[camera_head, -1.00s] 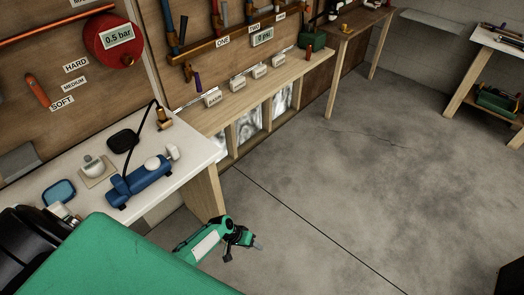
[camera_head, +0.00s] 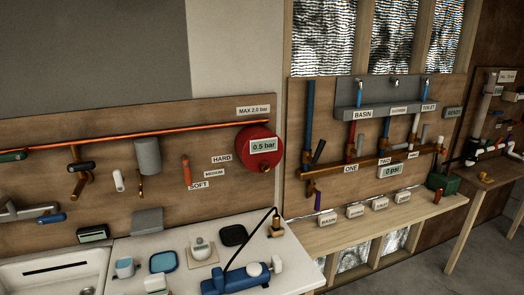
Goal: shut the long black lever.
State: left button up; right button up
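A long dark lever (camera_head: 319,151), which looks black, slants up and to the right beside the lower end of the dark blue vertical pipe (camera_head: 309,110) on the middle board. Another dark handle (camera_head: 81,166) sits level on a copper pipe on the left board. I cannot tell for sure which of the two is the long black lever. Neither of my grippers is in view, and nothing touches either handle.
A red tank (camera_head: 260,147) reading 0.5 bar hangs on the left board. Below it, a white counter (camera_head: 130,247) holds a blue pump (camera_head: 235,280). A wooden shelf (camera_head: 345,235) with small labelled blocks runs under the middle board. Grey floor (camera_head: 425,265) is clear at lower right.

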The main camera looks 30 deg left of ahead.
aim_at(320, 147)
jog(key=i+u, duration=0.2)
jog(key=u, duration=0.3)
jog(key=i+l+u, duration=0.15)
jog(key=u, duration=0.3)
jog(key=i+l+u, duration=0.1)
jog(key=u, duration=0.4)
jog(key=i+l+u, duration=0.1)
jog(key=l+u, duration=0.2)
jog(key=u, duration=0.15)
jog(key=i+l+u, duration=0.2)
jog(key=l+u, duration=0.15)
jog(key=l, duration=0.6)
jog(key=l+u, duration=0.35)
jog(key=l, duration=0.55)
jog(key=l+u, duration=0.35)
jog(key=l, duration=0.65)
